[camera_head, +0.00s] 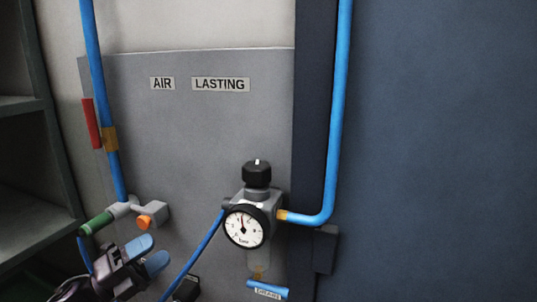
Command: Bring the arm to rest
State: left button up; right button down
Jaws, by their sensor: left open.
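My left gripper (148,254) is at the lower left, with two blue-tipped fingers apart and nothing visible between them. It is just below a grey valve fitting (151,213) with an orange end and a green handle (96,224). I cannot tell whether it touches the fitting. To its right is a regulator with a black knob (257,174) and a round white gauge (244,227). My right gripper is not in view.
A grey panel (190,130) carries the labels AIR and LASTING. Blue pipes (337,120) run down on both sides. A blue drain handle (268,290) is under the regulator. Grey shelves (30,180) stand at the left. The blue wall (440,130) at right is clear.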

pick_arm(q)
jog(key=s+a+f+n+t+y, duration=0.2)
jog(key=s+f+n+y, duration=0.45)
jog(key=f+n, duration=0.4)
jog(key=s+a+f+n+t+y, duration=0.25)
jog(key=s+f+n+y, duration=0.25)
jog(key=f+n+y, duration=0.5)
jog(key=s+f+n+g+y, duration=0.1)
jog(key=s+f+n+g, duration=0.2)
jog(key=s, duration=0.4)
jog(key=s+f+n+g+y+p, duration=0.1)
jog(key=s+f+n+g, duration=0.2)
jog(key=s+f+n, duration=0.3)
jog(key=shift+s+d+f+n, duration=0.2)
jog(key=shift+s+n, duration=0.35)
jog(key=shift+s, duration=0.35)
